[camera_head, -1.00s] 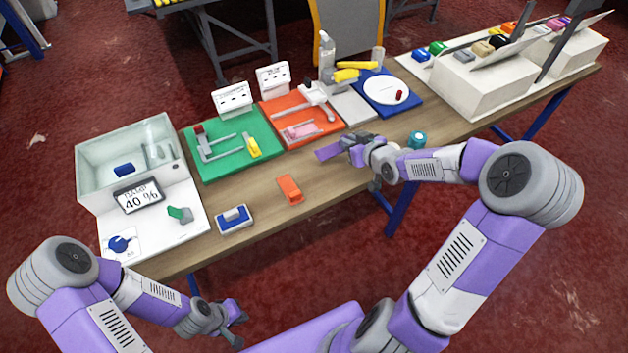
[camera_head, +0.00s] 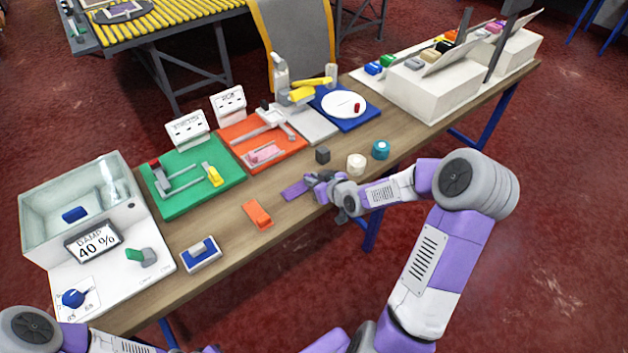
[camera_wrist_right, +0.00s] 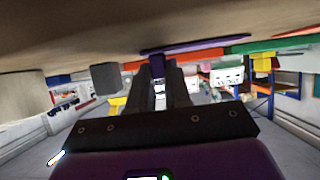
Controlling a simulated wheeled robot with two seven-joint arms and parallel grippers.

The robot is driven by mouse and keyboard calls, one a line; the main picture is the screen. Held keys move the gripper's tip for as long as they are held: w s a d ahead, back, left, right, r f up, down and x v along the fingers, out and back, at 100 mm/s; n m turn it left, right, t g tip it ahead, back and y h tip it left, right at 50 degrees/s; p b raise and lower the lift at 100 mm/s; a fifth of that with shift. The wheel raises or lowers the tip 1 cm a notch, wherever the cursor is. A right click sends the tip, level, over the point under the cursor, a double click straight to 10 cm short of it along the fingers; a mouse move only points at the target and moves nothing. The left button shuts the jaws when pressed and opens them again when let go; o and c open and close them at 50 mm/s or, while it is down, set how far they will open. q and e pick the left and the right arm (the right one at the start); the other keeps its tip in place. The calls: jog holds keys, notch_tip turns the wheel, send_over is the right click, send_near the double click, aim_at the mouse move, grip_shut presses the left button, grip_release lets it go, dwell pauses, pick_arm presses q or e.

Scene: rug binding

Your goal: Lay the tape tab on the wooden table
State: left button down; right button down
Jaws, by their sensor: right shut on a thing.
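The tape tab, a flat purple strip (camera_head: 297,189), lies low over the wooden table (camera_head: 228,238), left of my right gripper (camera_head: 312,184). My right gripper is shut on its near end. In the right wrist view, where the table (camera_wrist_right: 90,25) is at the top, the purple strip (camera_wrist_right: 205,46) runs along the table surface. Whether it fully touches the wood I cannot tell. The fingers (camera_wrist_right: 158,75) hide part of its grip end. My left arm shows only at the lower left edge; its gripper is out of view.
Near my right gripper stand a dark grey block (camera_head: 322,155), a white roll (camera_head: 356,164) and a teal roll (camera_head: 380,149). An orange piece (camera_head: 257,214) lies to the left. Green (camera_head: 225,190) and orange-red (camera_head: 285,155) boards are behind. Bare wood lies between them.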

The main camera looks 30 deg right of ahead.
jog(key=c, duration=1.1)
grip_release()
